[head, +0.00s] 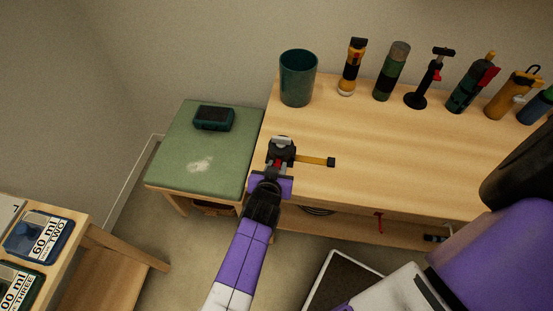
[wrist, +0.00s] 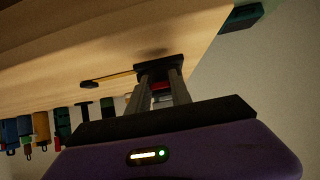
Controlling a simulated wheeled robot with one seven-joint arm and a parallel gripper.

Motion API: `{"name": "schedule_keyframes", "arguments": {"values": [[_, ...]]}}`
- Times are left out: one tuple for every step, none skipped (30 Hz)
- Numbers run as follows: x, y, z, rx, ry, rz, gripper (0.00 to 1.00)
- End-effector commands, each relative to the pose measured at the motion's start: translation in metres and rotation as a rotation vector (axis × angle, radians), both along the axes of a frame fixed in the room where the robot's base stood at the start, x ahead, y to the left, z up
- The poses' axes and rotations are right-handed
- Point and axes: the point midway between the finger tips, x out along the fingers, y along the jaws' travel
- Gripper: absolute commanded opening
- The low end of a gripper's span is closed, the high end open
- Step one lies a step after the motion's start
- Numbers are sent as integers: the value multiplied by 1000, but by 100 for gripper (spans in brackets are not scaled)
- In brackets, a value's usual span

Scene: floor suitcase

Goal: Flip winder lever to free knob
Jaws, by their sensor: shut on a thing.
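A dark winder (head: 282,145) with a pale grey part on top sits at the left edge of the wooden table. A flat yellow strip with a black end (head: 317,161) runs from it to the right across the tabletop. In the wrist view the winder is a dark block (wrist: 158,61), with the yellow strip (wrist: 112,79) running left. My gripper (head: 277,166) reaches the winder from the front and is shut on a part of it; a small red piece (wrist: 160,87) shows between the fingers. I cannot tell the lever from the knob; the fingers partly hide the winder.
A dark green cup (head: 298,78) and several upright tools and bottles (head: 391,72) line the table's (head: 390,150) back edge. A green-topped stool (head: 215,150) holding a dark case (head: 214,118) stands at left. The tabletop right of the strip is clear.

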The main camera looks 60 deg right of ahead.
Motion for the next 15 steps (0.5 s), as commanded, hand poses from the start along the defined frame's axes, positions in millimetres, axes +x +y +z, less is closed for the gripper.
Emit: {"name": "schedule_keyframes", "arguments": {"values": [[0, -1, 6, 17, 7, -1, 0], [0, -1, 6, 26, 11, -2, 0], [0, -1, 6, 37, 14, -1, 0], [0, -1, 6, 46, 17, -1, 0], [0, -1, 6, 52, 20, -1, 0], [0, -1, 6, 60, 22, -1, 0], [0, -1, 6, 66, 24, -1, 0], [0, -1, 5, 71, 26, -1, 0], [0, -1, 5, 76, 27, -1, 0], [0, -1, 5, 80, 30, -1, 0], [0, -1, 5, 82, 30, -1, 0], [0, -1, 4, 85, 32, -1, 0], [0, -1, 4, 86, 31, 0, 0], [0, -1, 4, 88, 32, 0, 0], [0, -1, 4, 89, 32, 0, 0]]}}
